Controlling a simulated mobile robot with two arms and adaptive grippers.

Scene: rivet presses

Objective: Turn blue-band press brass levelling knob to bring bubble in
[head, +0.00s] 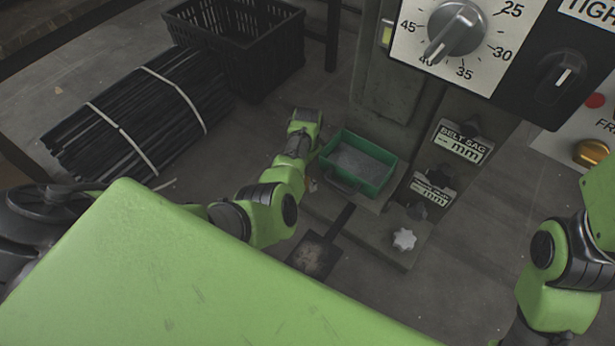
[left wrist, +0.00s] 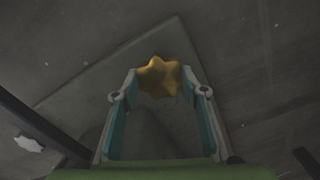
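The brass star-shaped knob (left wrist: 160,80) shows in the left wrist view, above a grey plate. My left gripper (left wrist: 160,72) is open, its two fingertips on either side of the knob with little room to spare; I cannot tell whether they touch it. In the head view my left arm reaches down beside the green tray, and its fingertips and the brass knob are hidden there. My right arm shows at the right of the head view, but its gripper is out of view. No bubble level or blue band is visible.
A green tray (head: 335,177) stands at the press column's foot. A silver star knob (head: 404,239) is on the base at front right. A dial panel (head: 410,55) overhangs. A dustpan-like tool (head: 318,254), bundled black rods (head: 125,115) and a black crate (head: 235,72) are nearby.

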